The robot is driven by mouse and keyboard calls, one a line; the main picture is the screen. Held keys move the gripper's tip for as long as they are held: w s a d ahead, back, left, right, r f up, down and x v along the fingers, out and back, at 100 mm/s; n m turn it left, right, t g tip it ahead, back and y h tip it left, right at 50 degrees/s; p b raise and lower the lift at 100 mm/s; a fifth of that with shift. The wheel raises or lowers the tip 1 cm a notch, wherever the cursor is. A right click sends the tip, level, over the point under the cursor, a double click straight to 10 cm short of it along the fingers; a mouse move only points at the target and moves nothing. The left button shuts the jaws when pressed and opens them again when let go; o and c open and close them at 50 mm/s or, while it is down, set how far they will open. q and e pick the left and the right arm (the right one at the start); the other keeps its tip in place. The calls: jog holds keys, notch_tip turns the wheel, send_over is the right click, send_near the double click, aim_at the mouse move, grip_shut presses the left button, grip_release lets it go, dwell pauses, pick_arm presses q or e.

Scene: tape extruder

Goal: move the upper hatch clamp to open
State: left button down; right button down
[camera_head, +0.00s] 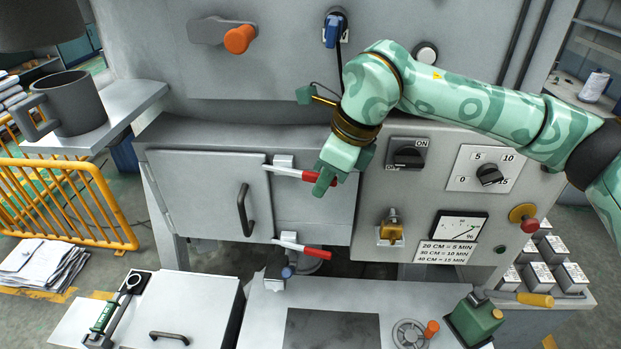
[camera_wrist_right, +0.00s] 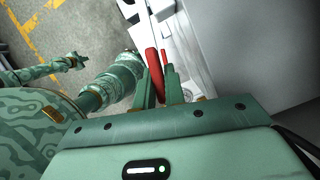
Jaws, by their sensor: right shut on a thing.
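The upper hatch clamp (camera_head: 283,170) is a pale metal lever with a red grip, lying nearly level at the right edge of the grey hatch door (camera_head: 205,190). The door sits flush in its frame. My right gripper (camera_head: 325,180) is shut on the red grip, hiding part of it. In the right wrist view, the red handle (camera_wrist_right: 154,75) lies between the gripper's fingers (camera_wrist_right: 158,88). A lower clamp (camera_head: 305,249) with a similar red grip sits below. A green arm end, seemingly my left gripper (camera_wrist_right: 75,61), shows small in the right wrist view; its jaws are unclear.
A black door handle (camera_head: 245,210) stands out left of the clamps. The panel on the right carries an ON switch (camera_head: 408,154), a dial (camera_head: 489,175) and a gauge (camera_head: 459,226). A grey mug (camera_head: 78,104) stands on the left shelf. A work surface (camera_head: 262,310) lies below.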

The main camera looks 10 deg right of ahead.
jog(key=shift+f, duration=0.1)
jog(key=s+m+b, duration=0.1)
jog(key=m+b, duration=0.1)
jog(key=s+a+m+t+b, duration=0.1)
jog(key=b, duration=0.1)
jog(key=shift+a+m+h, duration=0.25)
jog(key=shift+m+h, duration=0.15)
